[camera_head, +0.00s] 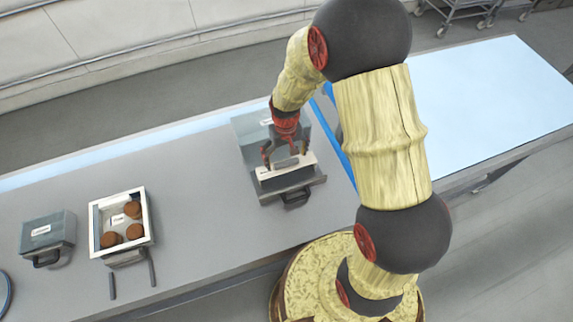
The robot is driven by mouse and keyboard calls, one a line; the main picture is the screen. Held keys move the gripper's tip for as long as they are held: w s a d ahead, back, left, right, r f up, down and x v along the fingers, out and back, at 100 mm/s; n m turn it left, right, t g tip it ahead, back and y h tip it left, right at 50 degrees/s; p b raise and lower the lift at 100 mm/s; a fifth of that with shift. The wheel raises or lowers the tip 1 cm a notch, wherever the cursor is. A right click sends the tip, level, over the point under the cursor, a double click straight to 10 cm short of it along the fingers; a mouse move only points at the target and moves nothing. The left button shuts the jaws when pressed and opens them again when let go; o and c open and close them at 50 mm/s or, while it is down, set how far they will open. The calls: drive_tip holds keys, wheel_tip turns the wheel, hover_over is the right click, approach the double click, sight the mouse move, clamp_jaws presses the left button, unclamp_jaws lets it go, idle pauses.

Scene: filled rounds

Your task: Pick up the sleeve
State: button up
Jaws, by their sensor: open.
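My gripper (286,158) is above the grey drawer-like box with a black handle, near the middle of the table. Its red-and-grey fingers are spread apart over a pale, cream-white piece (284,171) that lies across this box. This pale piece may be the sleeve; the view is too small to be sure. One finger is at its left end and the other near its right end. I cannot tell whether they touch it. The fingers and wrist hide part of it.
The box's front tray (273,191) faces the near edge. At left, a white-rimmed tray (149,217) holds several brown rounds (132,209) and a label. A grey box (61,230) with a handle stands further left. The grey table (200,230) is clear between.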

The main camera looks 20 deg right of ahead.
sight(287, 163)
wheel_tip(287, 163, down, 3)
drive_tip(key=shift+s+f, duration=0.15)
drive_tip(key=shift+f, duration=0.05)
drive_tip(key=shift+d, duration=0.1)
drive_tip(key=shift+c, duration=1)
drive_tip(key=shift+s, duration=0.15)
drive_tip(key=c, duration=0.6)
drive_tip(key=shift+c, duration=0.7)
